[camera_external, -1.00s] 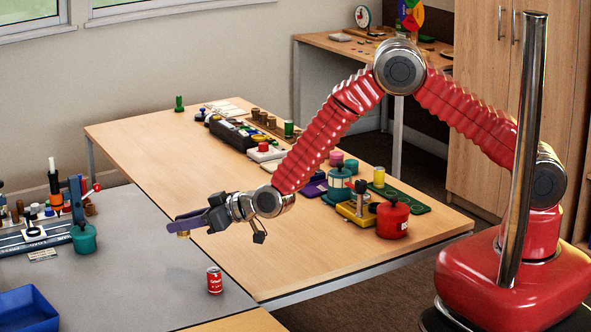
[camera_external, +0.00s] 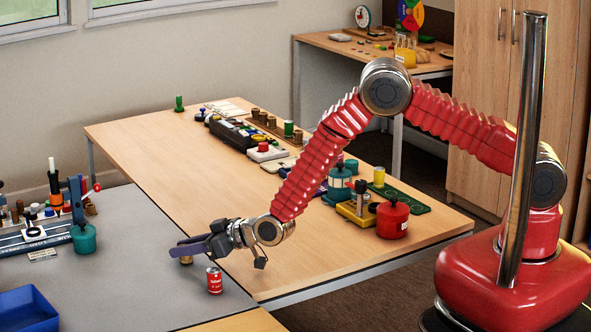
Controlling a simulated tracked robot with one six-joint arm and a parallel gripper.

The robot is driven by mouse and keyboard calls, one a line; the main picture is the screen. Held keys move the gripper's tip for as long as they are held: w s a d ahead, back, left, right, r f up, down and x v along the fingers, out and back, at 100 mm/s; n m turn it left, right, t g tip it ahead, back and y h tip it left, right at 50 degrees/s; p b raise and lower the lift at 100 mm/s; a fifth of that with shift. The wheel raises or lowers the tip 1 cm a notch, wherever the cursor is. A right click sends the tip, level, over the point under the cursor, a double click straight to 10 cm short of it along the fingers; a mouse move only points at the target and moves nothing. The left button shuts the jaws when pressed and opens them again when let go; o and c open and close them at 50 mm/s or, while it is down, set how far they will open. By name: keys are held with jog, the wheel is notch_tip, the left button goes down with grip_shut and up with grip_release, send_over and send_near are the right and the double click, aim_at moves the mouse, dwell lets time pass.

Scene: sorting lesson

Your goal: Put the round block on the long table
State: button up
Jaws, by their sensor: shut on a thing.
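My gripper (camera_external: 184,250) is shut on a small round tan block (camera_external: 186,260), which shows just under the fingertips. In the picture the block appears over the grey tabletop (camera_external: 150,295); I cannot tell whether it touches the surface. The long wooden table (camera_external: 160,150) runs from the back left to the front right, and its near left edge borders the grey top. My wrist is over the wooden table's near edge in the picture.
A red can (camera_external: 214,281) stands close to the right of the block. A blue tray (camera_external: 25,308) lies at the front left. A red pot (camera_external: 392,219) and a yellow-based stand (camera_external: 357,209) occupy the long table's right end. Its middle left is bare.

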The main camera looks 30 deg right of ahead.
jog(key=shift+f, duration=0.15)
jog(key=o, duration=1)
jog(key=shift+d, duration=0.1)
jog(key=v, duration=1.3)
jog(key=shift+s+d+r, duration=0.15)
jog(key=shift+s+r, duration=0.1)
jog(key=shift+r, duration=0.05)
jog(key=shift+w, duration=0.1)
dwell(0.3)
